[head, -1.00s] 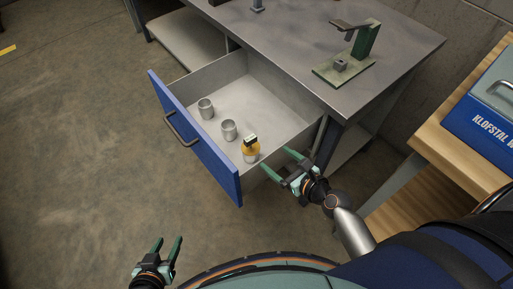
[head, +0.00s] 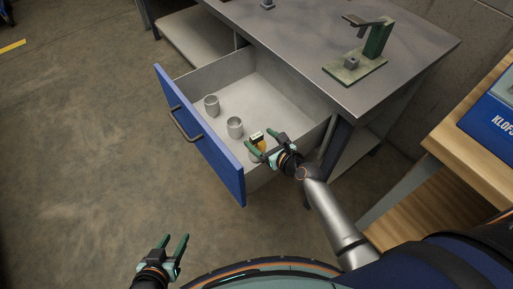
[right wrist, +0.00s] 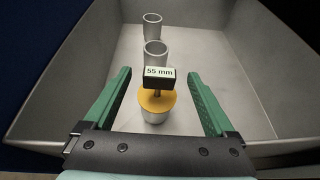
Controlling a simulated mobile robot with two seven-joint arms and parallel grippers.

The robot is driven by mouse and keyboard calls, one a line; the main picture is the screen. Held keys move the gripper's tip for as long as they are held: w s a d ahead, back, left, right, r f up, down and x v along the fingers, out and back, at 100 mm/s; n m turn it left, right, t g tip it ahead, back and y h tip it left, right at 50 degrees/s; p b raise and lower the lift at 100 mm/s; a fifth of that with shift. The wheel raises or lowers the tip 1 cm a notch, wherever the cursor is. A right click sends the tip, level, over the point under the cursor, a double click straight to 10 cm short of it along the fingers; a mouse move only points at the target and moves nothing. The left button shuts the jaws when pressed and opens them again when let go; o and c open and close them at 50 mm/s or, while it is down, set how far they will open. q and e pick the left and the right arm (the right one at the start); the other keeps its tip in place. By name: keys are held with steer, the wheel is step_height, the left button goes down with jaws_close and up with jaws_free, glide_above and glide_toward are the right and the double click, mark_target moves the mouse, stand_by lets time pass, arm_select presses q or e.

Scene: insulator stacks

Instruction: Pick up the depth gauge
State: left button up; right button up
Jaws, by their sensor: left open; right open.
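The depth gauge (right wrist: 157,97) has a yellow round body, a stem and a black block on top with a label reading "55 mm". It sits on a grey cylinder (right wrist: 153,116) in the open drawer. In the head view the gauge (head: 258,143) is partly hidden by my right gripper (head: 266,143). That gripper is open. In the right wrist view its fingers (right wrist: 158,100) stand on either side of the gauge, with gaps on both sides. My left gripper (head: 174,246) is open and empty above the floor at the bottom left.
Two grey metal cups, a near one (head: 235,127) and a far one (head: 211,105), stand in the drawer (head: 285,100). The drawer's blue front (head: 200,140) has a handle. A green stand (head: 360,58) is on the metal table. A blue case (head: 490,120) lies on the wooden bench.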

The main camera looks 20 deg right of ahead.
steer(key=shift+w+a+f, duration=0.1)
steer(key=shift+w, duration=0.2)
steer(key=shift+c, duration=0.2)
jaws_close()
stand_by(0.3)
